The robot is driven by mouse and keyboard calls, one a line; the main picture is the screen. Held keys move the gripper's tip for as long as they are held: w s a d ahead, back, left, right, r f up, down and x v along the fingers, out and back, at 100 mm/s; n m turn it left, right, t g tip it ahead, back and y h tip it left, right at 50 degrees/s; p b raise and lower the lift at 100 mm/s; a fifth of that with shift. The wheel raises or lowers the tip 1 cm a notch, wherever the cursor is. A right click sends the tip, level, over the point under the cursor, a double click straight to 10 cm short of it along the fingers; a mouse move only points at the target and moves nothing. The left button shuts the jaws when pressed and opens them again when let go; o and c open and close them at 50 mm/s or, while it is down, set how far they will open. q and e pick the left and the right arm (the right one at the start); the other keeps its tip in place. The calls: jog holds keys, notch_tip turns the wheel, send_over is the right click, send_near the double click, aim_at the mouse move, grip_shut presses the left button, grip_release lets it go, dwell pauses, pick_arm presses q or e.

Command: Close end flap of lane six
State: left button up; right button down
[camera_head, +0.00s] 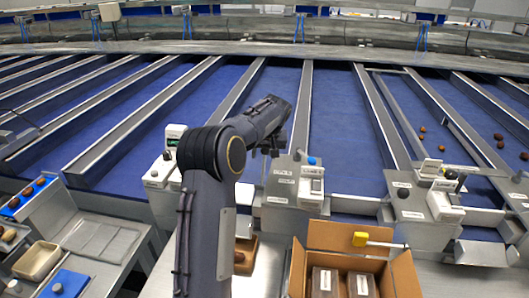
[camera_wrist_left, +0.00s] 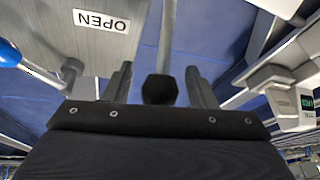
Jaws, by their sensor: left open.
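My left gripper (camera_head: 270,149) reaches over the lane ends, just left of a grey metal control housing (camera_head: 283,183) with small labels and a blue knob (camera_head: 312,161). In the left wrist view the fingers (camera_wrist_left: 158,78) are open and apart. A black faceted knob (camera_wrist_left: 160,90) shows between them; I cannot tell whether they touch it. A plate with an upside-down "OPEN" label (camera_wrist_left: 101,20) and a blue knob on a rod (camera_wrist_left: 9,53) are at the left. The lane numbers are too small to read, and the flap itself cannot be made out. My right gripper is out of view.
Blue lanes (camera_head: 331,120) with metal dividers run away from me. Another control housing (camera_head: 418,200) stands right. A tray bench (camera_head: 110,240) is at left.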

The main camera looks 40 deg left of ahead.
pick_arm(q)
jog(key=shift+a+f, duration=0.1)
jog(key=shift+f, duration=0.25)
